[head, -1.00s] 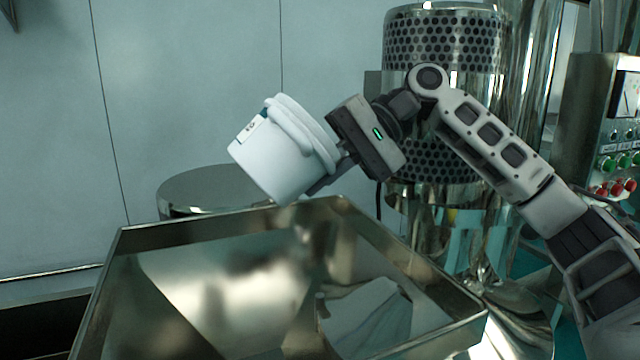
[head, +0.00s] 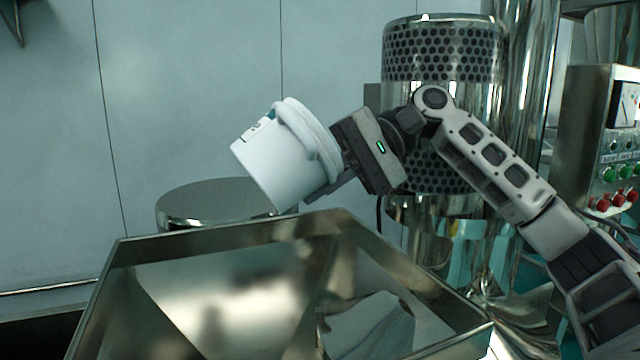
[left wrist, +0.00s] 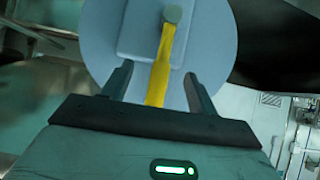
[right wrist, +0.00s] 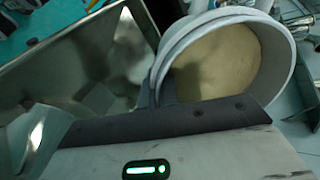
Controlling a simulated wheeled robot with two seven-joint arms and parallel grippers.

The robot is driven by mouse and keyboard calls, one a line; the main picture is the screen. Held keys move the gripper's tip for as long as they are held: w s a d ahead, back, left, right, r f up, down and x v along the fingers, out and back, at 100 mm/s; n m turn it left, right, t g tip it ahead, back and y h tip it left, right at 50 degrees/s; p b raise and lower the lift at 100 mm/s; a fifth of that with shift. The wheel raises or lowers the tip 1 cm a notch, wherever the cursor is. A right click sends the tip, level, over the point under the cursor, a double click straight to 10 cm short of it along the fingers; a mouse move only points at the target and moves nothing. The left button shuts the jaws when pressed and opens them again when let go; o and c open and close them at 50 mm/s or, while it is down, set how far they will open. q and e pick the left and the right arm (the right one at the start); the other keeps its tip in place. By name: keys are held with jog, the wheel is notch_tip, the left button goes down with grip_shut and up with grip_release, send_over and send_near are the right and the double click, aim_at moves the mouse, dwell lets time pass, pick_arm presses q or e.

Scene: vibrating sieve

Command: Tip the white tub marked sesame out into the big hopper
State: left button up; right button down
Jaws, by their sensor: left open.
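The white tub (head: 285,165) hangs above the far rim of the big metal hopper (head: 225,228), tilted, its rim side toward my right arm. A label (head: 256,131) shows on its side, too small to read. In the right wrist view the tub (right wrist: 285,70) is open, with beige contents (right wrist: 215,68) inside. My right gripper (head: 333,178) is shut on the tub's wall near the rim; its fingers are partly hidden. My left gripper (left wrist: 158,85) is open, fingers apart, before a pale round part with a yellow strip. The left arm is out of the head view.
A round metal lid-like top (head: 205,200) stands behind the hopper. A perforated metal column (head: 440,50) rises behind my right arm. A control box with red and green buttons (head: 610,172) is at the far right. The wall behind is plain.

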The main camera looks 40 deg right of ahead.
jog(key=shift+f+y+b, duration=0.4)
jog(key=shift+f+b, duration=0.05)
jog(key=shift+b, duration=0.35)
jog(key=t+y+b, duration=0.1)
jog(key=y+b, duration=0.2)
jog(key=b, duration=0.3)
jog(key=shift+r+y, duration=0.1)
jog(key=shift+y, duration=0.2)
jog(key=shift+r+y+b, duration=0.2)
jog(key=shift+y+b, duration=0.3)
jog(key=shift+b, duration=0.3)
pick_arm(q)
jog(key=shift+w+d+f+n+t+h, duration=0.2)
jog(key=shift+d+f+t+h, duration=0.1)
jog(key=shift+d+f, duration=0.3)
jog(key=shift+w+d+f+n+t+h, duration=0.15)
jog(key=shift+d+f+t+h, duration=0.15)
jog(key=shift+d+f, duration=0.25)
pick_arm(e)
jog(key=shift+r, duration=0.25)
pick_arm(q)
jog(key=shift+a+f, duration=0.15)
jog(key=shift+f, duration=0.05)
pick_arm(e)
jog(key=shift+f+t, duration=0.1)
jog(key=shift+t, duration=0.2)
